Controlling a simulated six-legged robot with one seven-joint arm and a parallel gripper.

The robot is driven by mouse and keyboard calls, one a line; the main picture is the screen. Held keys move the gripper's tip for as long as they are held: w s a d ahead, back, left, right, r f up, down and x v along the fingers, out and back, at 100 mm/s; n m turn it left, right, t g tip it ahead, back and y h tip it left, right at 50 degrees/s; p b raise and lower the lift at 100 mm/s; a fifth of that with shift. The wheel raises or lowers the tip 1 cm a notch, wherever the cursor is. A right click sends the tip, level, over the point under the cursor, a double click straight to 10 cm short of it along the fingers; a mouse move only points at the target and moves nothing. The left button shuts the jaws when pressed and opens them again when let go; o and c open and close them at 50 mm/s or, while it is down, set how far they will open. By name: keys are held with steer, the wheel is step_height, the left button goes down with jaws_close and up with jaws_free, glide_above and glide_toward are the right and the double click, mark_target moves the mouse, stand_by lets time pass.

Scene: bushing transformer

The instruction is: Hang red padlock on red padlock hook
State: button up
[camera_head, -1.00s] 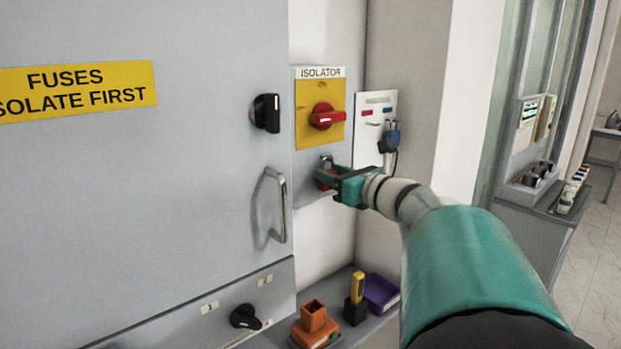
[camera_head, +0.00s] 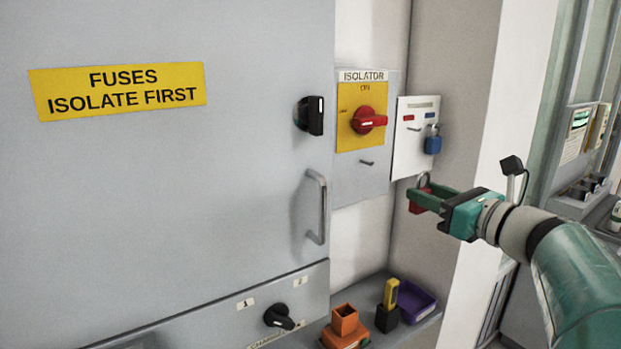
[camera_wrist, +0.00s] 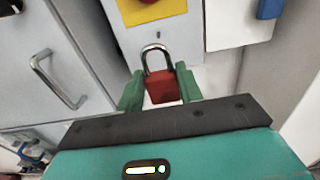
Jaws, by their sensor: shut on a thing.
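My gripper (camera_head: 424,198) is shut on the red padlock (camera_wrist: 163,87), holding its body between two green fingers. The silver shackle points up. In the head view the red padlock (camera_head: 419,205) hangs in the air, below the white panel (camera_head: 408,165). The panel has a red label with a small bare hook (camera_head: 413,128) under it, the red padlock hook. A blue padlock (camera_head: 433,144) hangs under the blue label on the right. The wrist view does not show the red hook.
The isolator switch (camera_head: 368,121) on its yellow plate is left of the panel, with a bare peg (camera_head: 367,163) below. The cabinet handle (camera_head: 318,207) sticks out at left. Orange (camera_head: 345,320) and purple (camera_head: 415,302) holders stand on the ledge below.

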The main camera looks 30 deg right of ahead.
mark_target(427, 192)
steer(key=s, duration=0.4)
steer(key=shift+r, duration=0.5)
steer(key=shift+r, duration=0.1)
steer(key=shift+s, duration=0.1)
steer(key=s, duration=0.6)
steer(key=shift+s+d, duration=0.15)
steer(key=shift+s, duration=0.25)
stand_by(0.7)
